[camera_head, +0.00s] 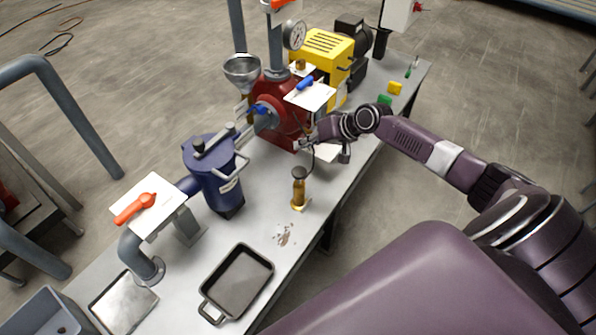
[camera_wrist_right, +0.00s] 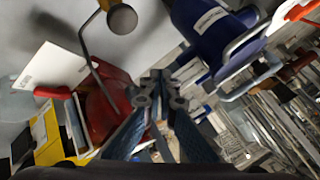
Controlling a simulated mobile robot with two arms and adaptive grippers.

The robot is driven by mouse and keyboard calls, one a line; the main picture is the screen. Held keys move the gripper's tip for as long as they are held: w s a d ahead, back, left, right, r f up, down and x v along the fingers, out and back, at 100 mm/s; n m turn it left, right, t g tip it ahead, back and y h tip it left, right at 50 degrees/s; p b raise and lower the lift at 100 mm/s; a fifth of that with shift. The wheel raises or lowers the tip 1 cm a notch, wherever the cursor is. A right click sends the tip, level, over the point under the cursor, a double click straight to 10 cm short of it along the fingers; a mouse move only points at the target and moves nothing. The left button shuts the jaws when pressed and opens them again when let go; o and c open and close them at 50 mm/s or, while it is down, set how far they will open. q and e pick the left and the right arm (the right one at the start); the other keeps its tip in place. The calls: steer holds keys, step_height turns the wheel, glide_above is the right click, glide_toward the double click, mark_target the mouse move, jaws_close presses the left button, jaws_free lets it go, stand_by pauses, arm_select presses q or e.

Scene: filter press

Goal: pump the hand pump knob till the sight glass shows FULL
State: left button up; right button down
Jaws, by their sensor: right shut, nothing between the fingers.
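A small amber-and-brass post with a dark round knob (camera_head: 298,173) on top stands upright near the table's front edge; it looks like the hand pump. In the right wrist view the dark knob (camera_wrist_right: 122,18) shows at the top, apart from the fingers. My right gripper (camera_head: 303,143) is shut and empty, beside the red pump body (camera_head: 281,118) and behind the knob. Its closed fingers also show in the right wrist view (camera_wrist_right: 160,85). I cannot make out a sight glass reading. My left gripper is not in view.
A blue filter vessel (camera_head: 214,175) stands left of the knob. A black pan (camera_head: 262,258) and a metal tray (camera_head: 123,303) lie toward the near end. A thin curved dark line (camera_wrist_right: 84,45) runs near the knob. Table surface between vessel and knob is bare.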

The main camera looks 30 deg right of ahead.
steer(key=shift+f, duration=0.1)
steer(key=b, duration=0.7)
glide_above(304, 173)
steer(key=f, duration=0.5)
steer(key=w+f, duration=0.1)
steer(key=f, duration=0.1)
steer(key=shift+a+f, duration=0.2)
steer(key=shift+f, duration=0.1)
steer(key=shift+f+b, duration=0.35)
steer(key=shift+f, duration=0.15)
steer(key=shift+f, duration=0.15)
steer(key=shift+f, duration=0.3)
steer(key=shift+s+f+b, duration=0.2)
steer(key=shift+f+b, duration=1.55)
steer(key=shift+f, duration=0.35)
stand_by(1.3)
steer(key=shift+r, duration=0.15)
steer(key=shift+w+r+p, duration=0.1)
steer(key=shift+r+p, duration=2.1)
steer(key=shift+r, duration=0.15)
